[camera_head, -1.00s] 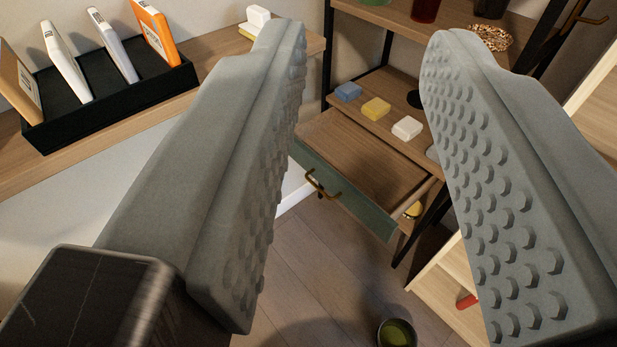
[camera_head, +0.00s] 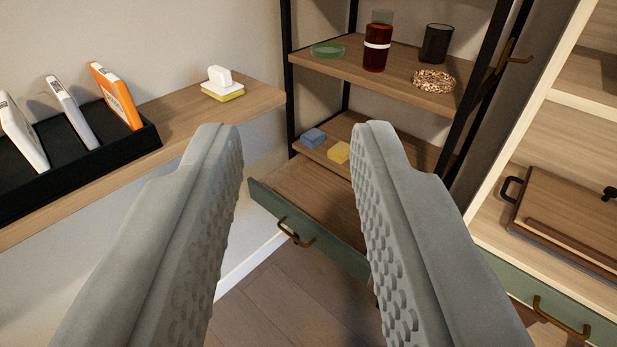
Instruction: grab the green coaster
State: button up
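The green coaster (camera_head: 327,51) is a round, glassy green disc. It lies flat on the upper wooden shelf (camera_head: 400,84) of the black-framed rack, near the shelf's left end. My gripper (camera_head: 290,130) is open and empty, its two grey studded fingers apart. The fingertips are in front of the rack and appear below the coaster in the picture. Nothing covers the coaster.
A red bottle (camera_head: 377,45), a dark cup (camera_head: 437,43) and a speckled ring-shaped item (camera_head: 434,81) share the shelf. Below are blue (camera_head: 313,138) and yellow (camera_head: 339,152) blocks and an open drawer (camera_head: 310,238). A side shelf (camera_head: 170,118) stands left, a cabinet (camera_head: 545,150) right.

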aim_at(322, 50)
jog(key=i+j, duration=0.25)
jog(key=i, duration=0.15)
jog(key=i+j+u, duration=0.1)
jog(key=i+j, duration=0.15)
jog(key=i, duration=0.2)
jog(key=i+j, duration=0.2)
jog(key=i, duration=0.2)
jog(key=i+j+u, duration=0.1)
jog(key=i, duration=0.35)
jog(key=j, duration=0.1)
